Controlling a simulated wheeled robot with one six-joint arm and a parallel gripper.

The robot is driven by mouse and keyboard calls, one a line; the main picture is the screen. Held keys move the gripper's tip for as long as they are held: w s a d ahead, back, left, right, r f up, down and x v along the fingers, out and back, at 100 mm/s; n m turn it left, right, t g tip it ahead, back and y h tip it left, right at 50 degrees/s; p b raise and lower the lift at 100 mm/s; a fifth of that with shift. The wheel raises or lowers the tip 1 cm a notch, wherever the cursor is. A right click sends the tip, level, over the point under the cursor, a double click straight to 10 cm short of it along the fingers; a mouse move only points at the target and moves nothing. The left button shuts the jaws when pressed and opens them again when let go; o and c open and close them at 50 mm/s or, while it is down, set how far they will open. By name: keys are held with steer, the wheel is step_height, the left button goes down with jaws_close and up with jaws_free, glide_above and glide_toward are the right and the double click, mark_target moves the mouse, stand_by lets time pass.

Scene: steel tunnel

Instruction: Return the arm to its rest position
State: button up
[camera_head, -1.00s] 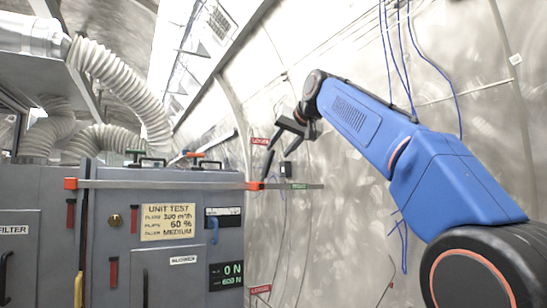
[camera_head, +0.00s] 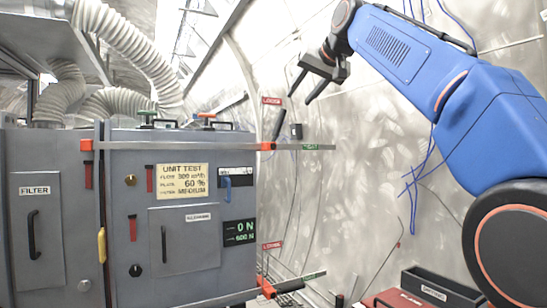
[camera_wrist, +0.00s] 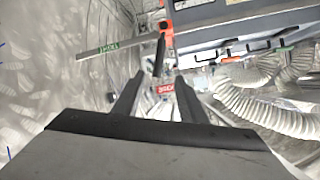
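My gripper (camera_head: 299,98) is at the end of my blue arm, raised in front of the tunnel wall to the right of the grey cabinet. Its two dark fingers are apart with nothing between them. In the wrist view the gripper (camera_wrist: 155,85) also shows spread fingers. A black upright lever handle (camera_head: 278,124) stands at the orange clamp (camera_head: 267,146) on the cabinet's upper bar, below and left of my fingertips. The handle also shows beyond the fingers in the wrist view (camera_wrist: 160,55), apart from them as far as I can tell.
The grey filter cabinet (camera_head: 185,245) fills the left, with ribbed hoses (camera_head: 130,45) above. A second black handle (camera_head: 290,285) sits on a lower bar. A dark open bin (camera_head: 440,287) and a red case (camera_head: 392,299) are at lower right. Blue cables (camera_head: 415,185) hang along the wall.

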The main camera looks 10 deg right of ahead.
steer(key=s+d+f+g+h, duration=0.1)
steer(key=s+d+f+g, duration=0.1)
steer(key=s+f, duration=1)
steer(key=s+d+f+g+h, duration=0.1)
steer(key=s+d+f+g, duration=0.2)
steer(key=s+f, duration=1)
steer(key=s+d+f+n+g+h, duration=0.1)
steer(key=s+f, duration=1.1)
steer(key=f, duration=2.9)
steer(key=shift+s+d+g, duration=0.35)
steer(key=shift+d+g, duration=0.55)
steer(key=shift+d, duration=0.2)
